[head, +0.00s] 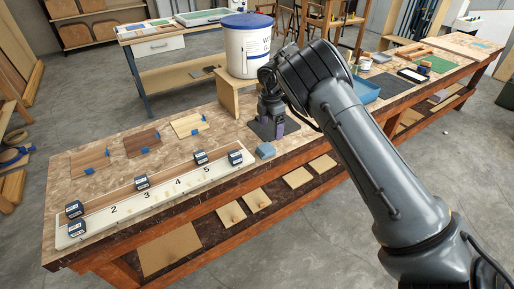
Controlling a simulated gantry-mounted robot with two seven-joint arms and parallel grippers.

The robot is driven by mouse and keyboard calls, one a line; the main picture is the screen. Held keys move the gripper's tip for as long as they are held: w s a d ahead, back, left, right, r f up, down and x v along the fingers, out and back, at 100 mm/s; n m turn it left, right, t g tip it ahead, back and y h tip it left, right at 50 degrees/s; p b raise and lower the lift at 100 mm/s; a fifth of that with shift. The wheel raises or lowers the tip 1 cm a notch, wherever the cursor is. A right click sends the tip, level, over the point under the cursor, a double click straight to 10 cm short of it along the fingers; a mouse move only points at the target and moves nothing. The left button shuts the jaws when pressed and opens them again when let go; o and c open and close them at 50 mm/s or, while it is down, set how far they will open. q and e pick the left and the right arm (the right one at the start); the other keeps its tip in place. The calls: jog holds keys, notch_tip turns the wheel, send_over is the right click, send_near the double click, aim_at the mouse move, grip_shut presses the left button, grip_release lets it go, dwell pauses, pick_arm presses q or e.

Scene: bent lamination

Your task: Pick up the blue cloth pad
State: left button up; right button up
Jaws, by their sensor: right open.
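A small blue pad (265,150), which looks like the blue cloth pad, lies near the front edge of the workbench, just in front of a dark mat (258,130). My right gripper (271,126) points down over the dark mat, behind and slightly right of the pad. It is apart from the pad and appears empty. Its fingertips are small and dark here, so their gap is hard to see. My left gripper is not in the picture.
A white bucket (248,50) stands on a wooden stand (232,99) close behind my right gripper. Left of the pad is a numbered white board (195,182) with several dark blocks. A blue tray (366,91) lies right of my arm.

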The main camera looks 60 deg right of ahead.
jog(key=w, duration=0.1)
jog(key=b, duration=0.2)
send_over(266, 148)
jog(key=f, duration=0.4)
jog(key=shift+a, duration=0.2)
jog(key=shift+d+f+b, duration=0.15)
jog(key=shift+f+b, duration=0.45)
jog(key=shift+f, duration=0.8)
jog(key=shift+d+f+b, duration=0.1)
jog(key=shift+f+b, duration=0.45)
jog(key=shift+f, duration=0.85)
jog(key=shift+w, duration=0.1)
jog(key=c, duration=1.1)
